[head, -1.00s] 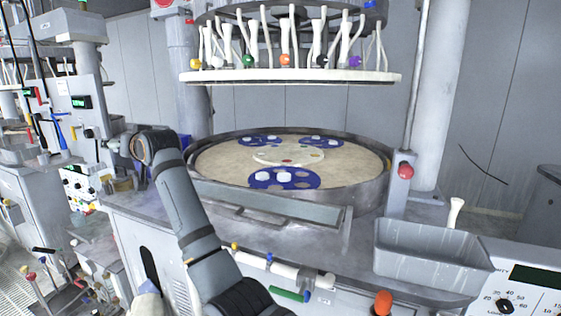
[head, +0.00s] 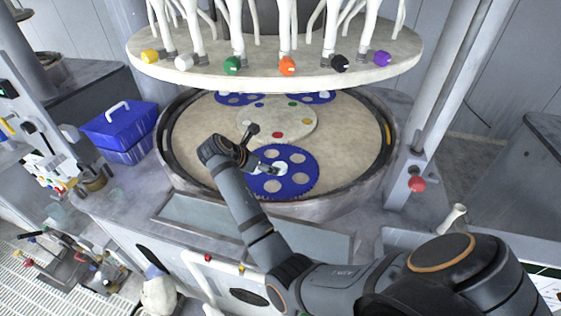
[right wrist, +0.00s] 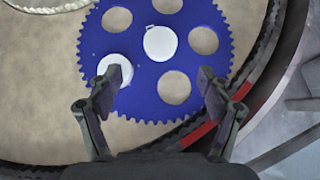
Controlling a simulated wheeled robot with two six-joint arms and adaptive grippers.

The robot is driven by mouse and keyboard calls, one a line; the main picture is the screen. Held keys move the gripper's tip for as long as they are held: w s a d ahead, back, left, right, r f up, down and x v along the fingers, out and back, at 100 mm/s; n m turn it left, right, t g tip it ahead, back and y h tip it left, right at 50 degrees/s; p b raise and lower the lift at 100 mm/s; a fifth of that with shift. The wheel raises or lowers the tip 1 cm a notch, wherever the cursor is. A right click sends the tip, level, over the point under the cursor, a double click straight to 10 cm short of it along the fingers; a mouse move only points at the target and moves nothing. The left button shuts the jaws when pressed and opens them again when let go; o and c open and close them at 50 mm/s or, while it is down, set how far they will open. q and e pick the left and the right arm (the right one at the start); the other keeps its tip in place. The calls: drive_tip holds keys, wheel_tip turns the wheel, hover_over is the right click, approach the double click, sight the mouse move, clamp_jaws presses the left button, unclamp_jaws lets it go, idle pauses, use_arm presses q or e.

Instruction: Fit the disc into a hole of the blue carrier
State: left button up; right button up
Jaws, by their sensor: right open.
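The blue toothed carrier (head: 300,184) lies flat on the near part of the platen, and fills the top of the right wrist view (right wrist: 140,95). A white disc (right wrist: 160,42) lies on the solid middle of the carrier. Another white disc (right wrist: 113,66) is at the carrier's lower-left hole, partly covered by a finger; it looks seated there. The other holes in view look empty. My right gripper (right wrist: 162,84) is open and empty, fingers spread at the near edge of the carrier. In the head view the gripper partly hides the carrier's left side. My left gripper is out of view.
A white plate with colored dots (head: 285,122) sits at the platen's centre, with two more blue carriers (head: 318,97) behind. The upper plate (head: 270,68) hangs over the back. The platen's raised rim (head: 385,165) surrounds it. A blue box (head: 118,127) stands left.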

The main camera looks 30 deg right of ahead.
sight(280, 165)
drive_tip(key=x, duration=0.4)
drive_tip(key=shift+r+p, duration=0.1)
drive_tip(key=shift+p, duration=0.3)
drive_tip(key=shift+d, duration=0.15)
drive_tip(key=shift+w+d, duration=0.1)
drive_tip(key=shift+w+d+f+p, duration=0.1)
drive_tip(key=shift+d+f+p, duration=0.2)
drive_tip(key=shift+d+p, duration=0.25)
drive_tip(key=shift+w+d+f+p, duration=0.1)
drive_tip(key=shift+d+f+p, duration=0.2)
drive_tip(key=shift+d+p, duration=0.25)
drive_tip(key=shift+x, duration=1.2)
drive_tip(key=shift+f, duration=0.35)
drive_tip(key=shift+a+r, duration=0.1)
drive_tip(key=shift+a, duration=0.1)
drive_tip(key=c, duration=0.5)
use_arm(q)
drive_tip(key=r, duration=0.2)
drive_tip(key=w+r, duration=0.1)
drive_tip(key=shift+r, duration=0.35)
use_arm(e)
drive_tip(key=c, duration=0.8)
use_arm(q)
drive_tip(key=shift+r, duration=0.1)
use_arm(e)
drive_tip(key=shift+d+r, duration=0.1)
